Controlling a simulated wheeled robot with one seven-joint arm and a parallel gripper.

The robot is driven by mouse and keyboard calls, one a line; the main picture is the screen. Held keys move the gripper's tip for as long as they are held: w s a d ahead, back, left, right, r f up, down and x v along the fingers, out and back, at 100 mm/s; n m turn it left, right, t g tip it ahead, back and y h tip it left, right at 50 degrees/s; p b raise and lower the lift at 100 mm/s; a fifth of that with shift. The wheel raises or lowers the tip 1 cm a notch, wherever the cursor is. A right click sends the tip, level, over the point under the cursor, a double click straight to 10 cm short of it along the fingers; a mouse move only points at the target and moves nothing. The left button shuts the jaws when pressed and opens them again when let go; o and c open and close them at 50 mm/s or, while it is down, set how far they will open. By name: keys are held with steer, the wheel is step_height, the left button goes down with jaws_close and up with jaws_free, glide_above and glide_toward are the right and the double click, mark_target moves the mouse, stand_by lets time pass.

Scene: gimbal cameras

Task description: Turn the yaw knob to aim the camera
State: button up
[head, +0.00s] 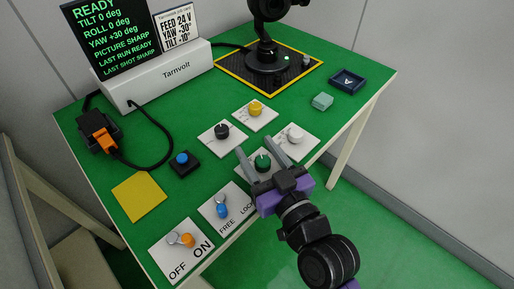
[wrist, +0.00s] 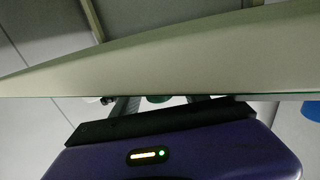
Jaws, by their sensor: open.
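Four dial knobs sit on white plates on the green table: black (head: 222,131), yellow (head: 256,108), white (head: 295,133) and green (head: 262,160). Their labels are too small to read, so I cannot tell which is yaw. My gripper (head: 256,146) is open, its fingers on either side of the green knob in the head view; contact is unclear. In the wrist view a green piece (wrist: 158,99) shows between the fingers, mostly hidden. The camera (head: 268,40) stands on a black mat at the back. The screen (head: 118,38) reads READY, tilt 0, roll 0, yaw +30 deg.
A card (head: 177,27) lists feed 24 V, yaw 30 and tilt 10; its signs are hard to read. An orange ON/OFF switch (head: 187,240), blue FREE/LOCK lever (head: 222,211) and blue button (head: 182,159) are left of my gripper. A dark tray (head: 347,80) lies right.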

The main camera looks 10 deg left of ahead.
steer(key=shift+w+a, duration=0.2)
steer(key=shift+w, duration=0.05)
jaws_close()
